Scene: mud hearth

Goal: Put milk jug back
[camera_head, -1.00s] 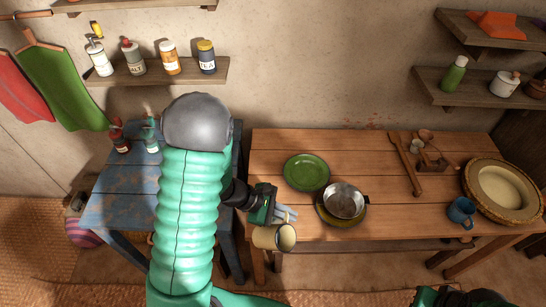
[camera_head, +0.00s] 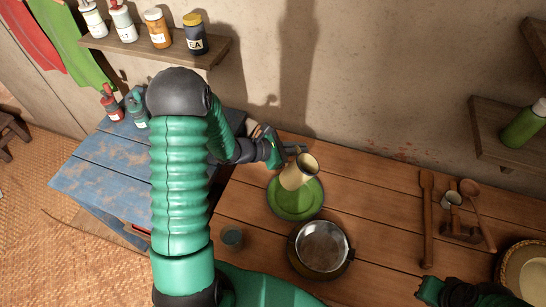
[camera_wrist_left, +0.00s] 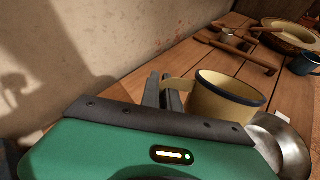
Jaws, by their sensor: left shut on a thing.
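The milk jug (camera_head: 299,171), cream-yellow with a dark rim, is in my left gripper (camera_head: 288,150), which is shut on its handle side. The jug looks tilted and overlaps the far part of the green plate (camera_head: 298,208) in the head view; its height above the plate is hard to tell. In the left wrist view the jug (camera_wrist_left: 222,100) shows its handle between the fingers (camera_wrist_left: 165,92). My right gripper (camera_head: 450,292) is only partly visible at the bottom right edge, and its jaws are not clear.
A metal pot (camera_head: 322,246) stands near the plate on the wooden table. A small bluish cup (camera_head: 232,237) is at the table's left. Shelves (camera_head: 165,52) hang on the wall behind. Bare table lies right of the plate.

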